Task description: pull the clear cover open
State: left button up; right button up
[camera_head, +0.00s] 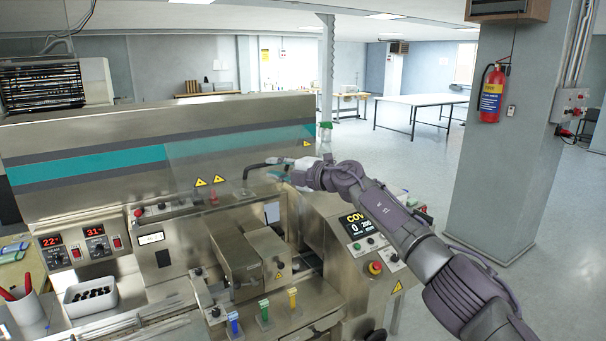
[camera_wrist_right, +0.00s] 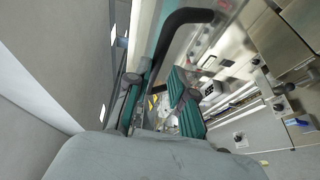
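The clear cover (camera_head: 205,163) is a see-through panel with yellow warning stickers on the front of the steel wrapping machine. It looks lowered over the machine's middle section. A bent black handle (camera_head: 252,167) sticks out from it. My right gripper (camera_head: 280,174) is at the right end of this handle. In the right wrist view, the teal-padded fingers of my right gripper (camera_wrist_right: 160,105) stand apart. The black handle (camera_wrist_right: 178,22) runs down toward the gap, close to the left finger; I cannot tell whether they touch. My left gripper is in neither view.
The control panel (camera_head: 363,228) with a red emergency button stands below my right arm. A white bin (camera_head: 90,298) and a cup of red-handled tools (camera_head: 25,308) are at the lower left. Small coloured clamps (camera_head: 264,312) stand in front. Open floor lies to the right.

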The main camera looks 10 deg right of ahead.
jog(key=v, duration=0.9)
